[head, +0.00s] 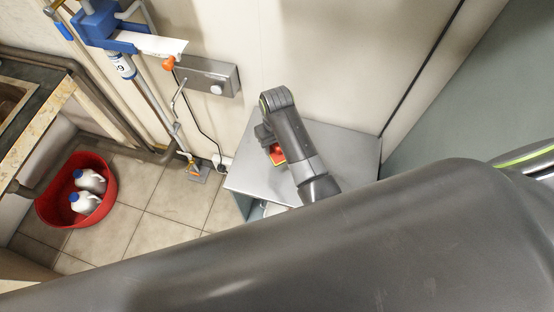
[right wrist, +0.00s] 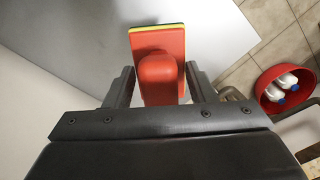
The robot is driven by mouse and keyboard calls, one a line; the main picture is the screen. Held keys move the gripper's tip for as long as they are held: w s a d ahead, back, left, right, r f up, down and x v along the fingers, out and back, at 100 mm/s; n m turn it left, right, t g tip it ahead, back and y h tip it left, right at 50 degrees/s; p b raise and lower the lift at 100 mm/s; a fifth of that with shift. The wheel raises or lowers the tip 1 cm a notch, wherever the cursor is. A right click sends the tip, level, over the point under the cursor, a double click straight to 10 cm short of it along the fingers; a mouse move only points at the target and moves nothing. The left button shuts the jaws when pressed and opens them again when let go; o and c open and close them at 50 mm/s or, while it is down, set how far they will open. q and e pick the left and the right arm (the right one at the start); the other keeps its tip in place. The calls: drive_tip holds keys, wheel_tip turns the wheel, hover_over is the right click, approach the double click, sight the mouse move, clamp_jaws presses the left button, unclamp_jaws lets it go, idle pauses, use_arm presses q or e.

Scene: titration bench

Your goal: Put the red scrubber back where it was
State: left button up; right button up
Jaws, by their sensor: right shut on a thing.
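The red scrubber (right wrist: 158,60) has a red body and handle with a thin yellow and green layer along its far edge. My right gripper (right wrist: 160,88) is shut on its handle, one finger on each side. I cannot tell whether the scrubber touches the top. My left gripper is not in view.
A red tub (head: 48,214) with white, blue-capped bottles (head: 84,202) stands on the tiled floor at the left. A blue clamp stand (head: 97,30) and a wall-mounted metal box (head: 209,77) are behind. Much of the cabinet top is bare.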

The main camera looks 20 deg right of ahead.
sight(277, 158)
wheel_tip(277, 158, down, 6)
drive_tip(key=shift+d+r, duration=0.1)
drive_tip(key=shift+r, duration=0.15)
drive_tip(key=shift+f+b, duration=0.45)
drive_tip(key=shift+f, duration=0.15)
wheel_tip(277, 158, down, 3)
drive_tip(key=b, duration=0.3)
drive_tip(key=shift+r, duration=0.15)
drive_tip(key=o, duration=0.9)
drive_tip(key=shift+r, duration=0.1)
